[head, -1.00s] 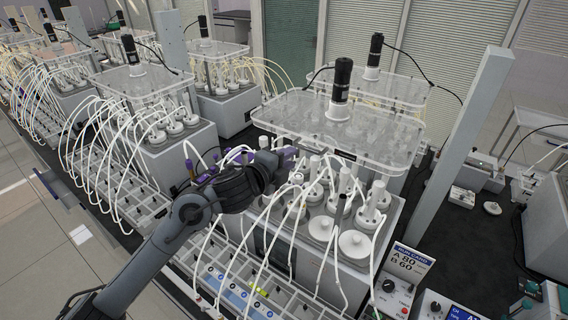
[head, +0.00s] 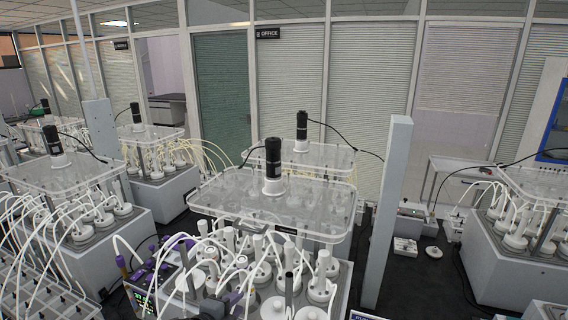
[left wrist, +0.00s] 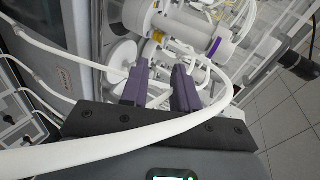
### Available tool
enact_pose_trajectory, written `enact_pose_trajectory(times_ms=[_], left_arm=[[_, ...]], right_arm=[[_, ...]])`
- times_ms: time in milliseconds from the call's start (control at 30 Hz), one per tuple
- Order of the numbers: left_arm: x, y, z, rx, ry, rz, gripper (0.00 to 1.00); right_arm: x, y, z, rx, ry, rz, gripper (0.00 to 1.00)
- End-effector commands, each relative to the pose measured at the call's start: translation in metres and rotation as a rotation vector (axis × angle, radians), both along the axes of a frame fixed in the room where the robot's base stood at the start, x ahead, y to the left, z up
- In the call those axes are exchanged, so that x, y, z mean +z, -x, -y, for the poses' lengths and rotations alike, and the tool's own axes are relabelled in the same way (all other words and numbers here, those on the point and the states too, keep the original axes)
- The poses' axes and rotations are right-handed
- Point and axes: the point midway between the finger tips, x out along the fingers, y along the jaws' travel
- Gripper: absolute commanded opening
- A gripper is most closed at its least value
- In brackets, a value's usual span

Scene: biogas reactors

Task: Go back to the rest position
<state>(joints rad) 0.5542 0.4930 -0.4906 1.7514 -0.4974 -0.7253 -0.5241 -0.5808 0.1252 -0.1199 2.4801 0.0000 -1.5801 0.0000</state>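My left gripper (head: 158,262) is low in the head view, at the left front of the nearest reactor unit, among its white tubes. In the left wrist view its two purple fingers (left wrist: 161,74) stand apart with nothing clearly held between them. A white tube (left wrist: 130,145) crosses close in front of that camera, over the gripper's body; I cannot tell whether it touches. White reactor vessels (left wrist: 190,32) are just beyond the fingertips. My right gripper is in neither view.
The nearest reactor unit has a clear top plate (head: 272,205) with a black motor (head: 273,158) above capped vessels (head: 319,290). A grey post (head: 387,212) stands to its right. More units and looping tubes lie at left and right.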

Motion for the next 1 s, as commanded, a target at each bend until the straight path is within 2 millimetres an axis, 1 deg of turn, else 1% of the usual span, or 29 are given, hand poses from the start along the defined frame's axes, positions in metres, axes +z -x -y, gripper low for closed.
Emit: enact_pose_trajectory(times_ms=[33,67,100,167,200,267,300,367,400,433,500,600,767,867,900,933,1000], left_arm=[[-0.039,0.022,0.011,-0.01,0.029,-0.065,0.3],[-0.057,0.035,0.016,-0.011,0.05,-0.097,0.3],[-0.078,0.052,0.023,-0.01,0.079,-0.134,0.3],[-0.105,0.078,0.031,0.003,0.121,-0.19,0.3],[-0.122,0.096,0.034,0.02,0.148,-0.229,0.3],[-0.143,0.123,0.037,0.057,0.193,-0.289,0.3],[-0.156,0.141,0.038,0.09,0.223,-0.331,0.3],[-0.173,0.169,0.036,0.149,0.27,-0.395,0.3],[-0.183,0.187,0.033,0.196,0.3,-0.438,0.3],[-0.189,0.2,0.031,0.233,0.324,-0.471,0.3],[-0.2,0.229,0.023,0.322,0.372,-0.54,0.3],[-0.209,0.264,0.01,0.451,0.431,-0.625,0.3],[-0.213,0.312,-0.016,0.667,0.513,-0.741,0.3],[-0.206,0.342,-0.037,0.838,0.576,-0.808,0.3],[-0.2,0.351,-0.047,0.916,0.61,-0.828,0.3],[-0.194,0.356,-0.054,0.97,0.633,-0.838,0.3],[-0.176,0.359,-0.068,1.081,0.693,-0.846,0.3]], right_arm=[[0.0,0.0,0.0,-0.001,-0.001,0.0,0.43],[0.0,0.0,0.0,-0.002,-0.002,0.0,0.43],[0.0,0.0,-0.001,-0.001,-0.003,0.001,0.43],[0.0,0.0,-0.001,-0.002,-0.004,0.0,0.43],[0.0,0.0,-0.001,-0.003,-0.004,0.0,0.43],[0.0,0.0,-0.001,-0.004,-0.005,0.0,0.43],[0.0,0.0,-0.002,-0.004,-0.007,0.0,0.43],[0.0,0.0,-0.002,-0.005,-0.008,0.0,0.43],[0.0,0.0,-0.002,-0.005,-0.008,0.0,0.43],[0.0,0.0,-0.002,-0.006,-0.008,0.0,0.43],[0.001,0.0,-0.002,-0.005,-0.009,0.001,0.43],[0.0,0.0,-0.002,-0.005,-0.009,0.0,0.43],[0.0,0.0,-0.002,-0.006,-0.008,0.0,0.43],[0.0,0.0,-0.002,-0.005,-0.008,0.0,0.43],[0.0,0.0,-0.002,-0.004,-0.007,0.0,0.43],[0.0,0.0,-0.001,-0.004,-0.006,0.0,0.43],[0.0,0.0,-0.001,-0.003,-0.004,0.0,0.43]])
